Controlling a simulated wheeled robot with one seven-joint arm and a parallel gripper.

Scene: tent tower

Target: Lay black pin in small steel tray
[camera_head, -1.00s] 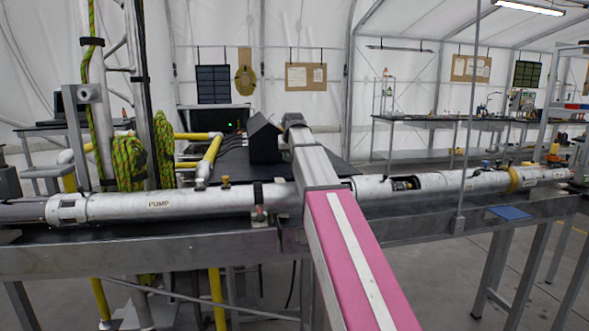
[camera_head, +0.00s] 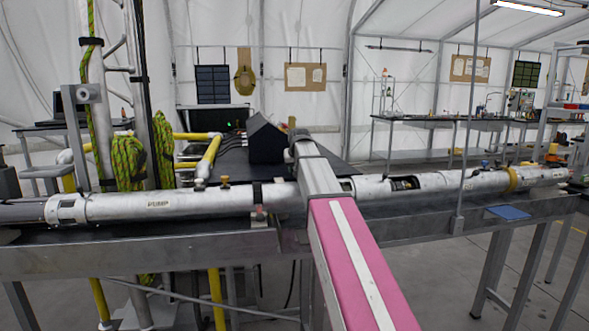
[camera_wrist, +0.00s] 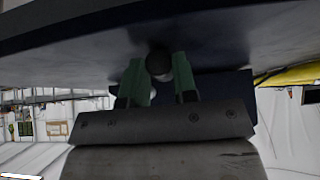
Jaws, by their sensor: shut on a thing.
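My gripper (camera_wrist: 158,82) shows in the wrist view with its two green fingers close together around a small dark round-ended thing (camera_wrist: 158,64), which looks like the black pin. Most of the pin is hidden, and its lower part cannot be told. The dark surface (camera_wrist: 70,45) fills the top of that upside-down view, close to the fingertips. In the head view my arm reaches forward over the long pipe, and its end hides the gripper and pin. I cannot make out the small steel tray in either view.
A long silver pipe marked PUMP (camera_head: 150,205) lies across a steel rail bench (camera_head: 150,248). Behind it, a black house-shaped box (camera_head: 265,142) stands on a dark table (camera_head: 225,168), just left of my arm's end. A blue pad (camera_head: 508,212) lies at right.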

